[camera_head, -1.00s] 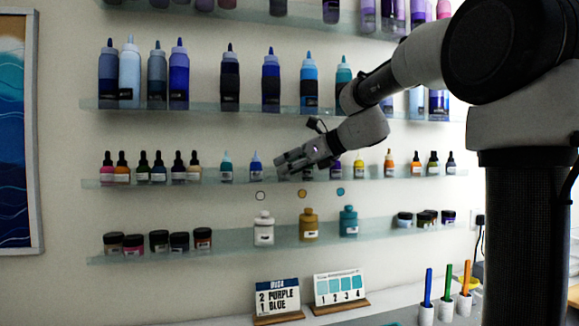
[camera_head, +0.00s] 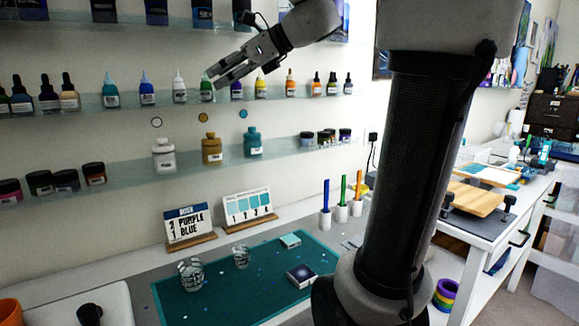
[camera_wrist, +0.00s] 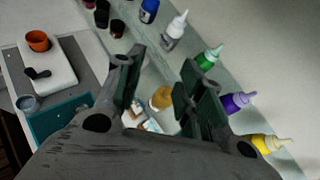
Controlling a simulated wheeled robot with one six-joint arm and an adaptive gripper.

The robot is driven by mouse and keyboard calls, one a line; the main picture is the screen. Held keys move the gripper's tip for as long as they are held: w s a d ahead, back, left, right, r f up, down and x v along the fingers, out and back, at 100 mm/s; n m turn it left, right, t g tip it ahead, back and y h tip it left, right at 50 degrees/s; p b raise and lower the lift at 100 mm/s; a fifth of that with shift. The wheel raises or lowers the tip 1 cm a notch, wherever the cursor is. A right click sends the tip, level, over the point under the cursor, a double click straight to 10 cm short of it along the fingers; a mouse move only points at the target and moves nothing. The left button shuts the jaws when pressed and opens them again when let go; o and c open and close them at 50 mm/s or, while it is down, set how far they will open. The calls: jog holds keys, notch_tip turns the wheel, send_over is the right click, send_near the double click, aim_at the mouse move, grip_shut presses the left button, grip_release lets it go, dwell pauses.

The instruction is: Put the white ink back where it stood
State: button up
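The white ink (camera_head: 180,90), a small bottle with a white pointed cap, stands upright on the middle shelf between a blue bottle (camera_head: 147,92) and a green bottle (camera_head: 206,90). In the wrist view the white ink (camera_wrist: 174,32) stands beyond my fingers, apart from them. My gripper (camera_head: 217,76) is in front of the shelf, right of the white ink, with its fingertips near the green bottle. In the wrist view my gripper (camera_wrist: 160,78) has its fingers apart with nothing held between them.
Purple (camera_head: 236,90) and yellow (camera_head: 260,88) bottles stand further right on the row. The lower shelf (camera_head: 118,172) holds white, gold and teal jars.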

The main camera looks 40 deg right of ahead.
jog(key=s+d+f+n+g+h, duration=0.2)
jog(key=s+d+f+n+h, duration=0.1)
jog(key=s+f+n, duration=0.9)
jog(key=s+d+f+n+g+h, duration=0.3)
jog(key=s+d+f+n+h, duration=0.1)
jog(key=s+f+n, duration=0.8)
jog(key=shift+s+f+n+h, duration=0.15)
jog(key=shift+f+n+h, duration=0.35)
jog(key=shift+n, duration=0.6)
jog(key=shift+r, duration=0.1)
